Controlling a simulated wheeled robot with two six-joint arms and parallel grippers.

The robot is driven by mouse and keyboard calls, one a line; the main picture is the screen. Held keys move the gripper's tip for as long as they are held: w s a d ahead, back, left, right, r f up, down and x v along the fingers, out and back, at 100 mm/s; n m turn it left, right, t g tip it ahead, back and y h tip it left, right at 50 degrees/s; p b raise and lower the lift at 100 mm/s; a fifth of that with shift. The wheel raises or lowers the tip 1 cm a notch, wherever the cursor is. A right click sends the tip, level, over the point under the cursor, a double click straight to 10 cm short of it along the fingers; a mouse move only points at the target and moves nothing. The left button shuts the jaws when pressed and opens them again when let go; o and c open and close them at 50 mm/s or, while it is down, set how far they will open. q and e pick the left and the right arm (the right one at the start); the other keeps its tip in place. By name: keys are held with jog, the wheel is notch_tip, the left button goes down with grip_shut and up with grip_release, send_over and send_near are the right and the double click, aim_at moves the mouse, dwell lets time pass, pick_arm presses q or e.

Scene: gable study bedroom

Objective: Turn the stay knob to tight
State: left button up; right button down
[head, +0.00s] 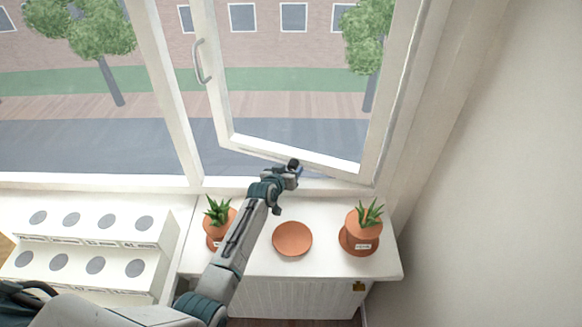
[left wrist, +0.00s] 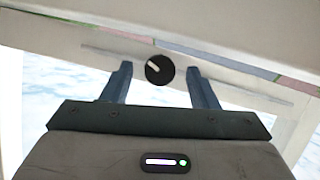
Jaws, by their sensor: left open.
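The stay knob is a small black round knob (left wrist: 159,69) with a pale pointer mark. In the left wrist view its mark points to the upper left. In the head view the knob (head: 293,163) shows as a dark spot at the bottom rail of the open window sash (head: 290,157). My left gripper (left wrist: 160,82) is open, with one blue-grey finger on each side of the knob. Gaps show between the fingers and the knob in that view. In the head view my left gripper (head: 292,168) is at the sash's lower edge. My right gripper is not in view.
Two potted plants, one left (head: 217,240) and one right (head: 362,238), stand on the white sill (head: 325,265). An empty terracotta saucer (head: 292,239) lies between them. A white stepped rack (head: 150,262) with round grey spots stands at the left. A wall (head: 500,200) bounds the right.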

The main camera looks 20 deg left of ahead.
pick_arm(q)
jog(key=shift+w+d+f, duration=0.1)
jog(key=shift+w+f, duration=0.05)
jog(key=shift+w, duration=0.4)
jog(key=shift+w+f, duration=0.2)
jog(key=shift+c, duration=0.2)
jog(key=shift+r, duration=0.1)
jog(key=c, duration=0.9)
jog(key=shift+r+m+p, duration=0.1)
jog(key=shift+m+p, duration=0.2)
jog(key=shift+p, duration=0.25)
jog(key=shift+c, duration=0.2)
jog(key=shift+y, duration=0.4)
jog(key=o, duration=1)
